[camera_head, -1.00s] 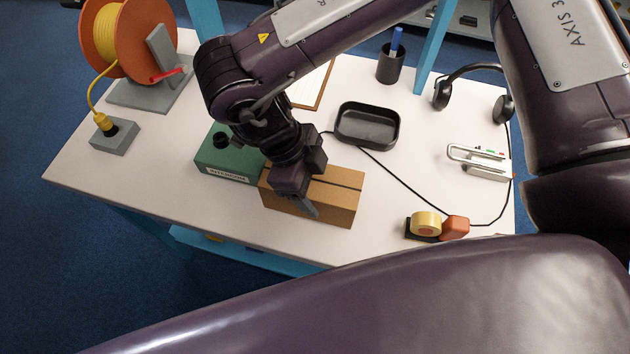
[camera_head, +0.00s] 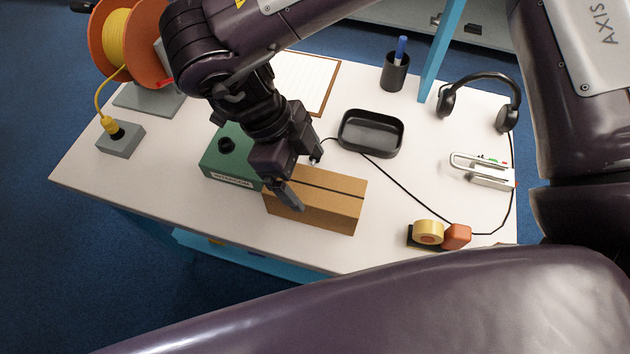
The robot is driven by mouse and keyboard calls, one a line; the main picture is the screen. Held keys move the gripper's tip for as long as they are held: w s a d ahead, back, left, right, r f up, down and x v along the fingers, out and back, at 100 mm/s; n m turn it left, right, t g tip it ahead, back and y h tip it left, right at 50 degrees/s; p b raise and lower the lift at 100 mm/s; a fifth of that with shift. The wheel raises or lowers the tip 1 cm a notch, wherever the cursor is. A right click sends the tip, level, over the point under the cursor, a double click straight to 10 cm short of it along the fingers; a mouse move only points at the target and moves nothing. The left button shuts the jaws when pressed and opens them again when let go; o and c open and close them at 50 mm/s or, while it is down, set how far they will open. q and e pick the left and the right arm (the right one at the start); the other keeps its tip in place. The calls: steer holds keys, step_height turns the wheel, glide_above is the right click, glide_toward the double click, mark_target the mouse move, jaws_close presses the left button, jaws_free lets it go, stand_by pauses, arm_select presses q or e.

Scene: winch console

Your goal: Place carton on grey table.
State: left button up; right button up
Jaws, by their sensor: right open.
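The brown cardboard carton (camera_head: 332,204), with a dark strip along its top, lies on the white worktop (camera_head: 190,215) near the front edge. My right gripper (camera_head: 307,184) is open over the carton's left end. One finger shows at the front side and the other toward the back; I cannot tell if they touch it. A greyish furniture top (camera_head: 400,14) shows in part at the top edge, across a strip of blue floor; I cannot tell if it is the grey table. My left gripper is not in view.
A green box (camera_head: 225,160) stands close against the carton's left end. A blue post (camera_head: 442,50), pen cup (camera_head: 395,72) and headphones (camera_head: 480,95) stand farther back.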

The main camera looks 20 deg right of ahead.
steer(key=v, duration=0.4)
steer(key=shift+w+a+r, duration=0.1)
steer(key=shift+a+r, duration=0.05)
steer(key=shift+r, duration=0.15)
steer(key=shift+w+a+r+p, duration=0.1)
steer(key=shift+a+r+p, duration=0.05)
steer(key=shift+r+p, duration=0.2)
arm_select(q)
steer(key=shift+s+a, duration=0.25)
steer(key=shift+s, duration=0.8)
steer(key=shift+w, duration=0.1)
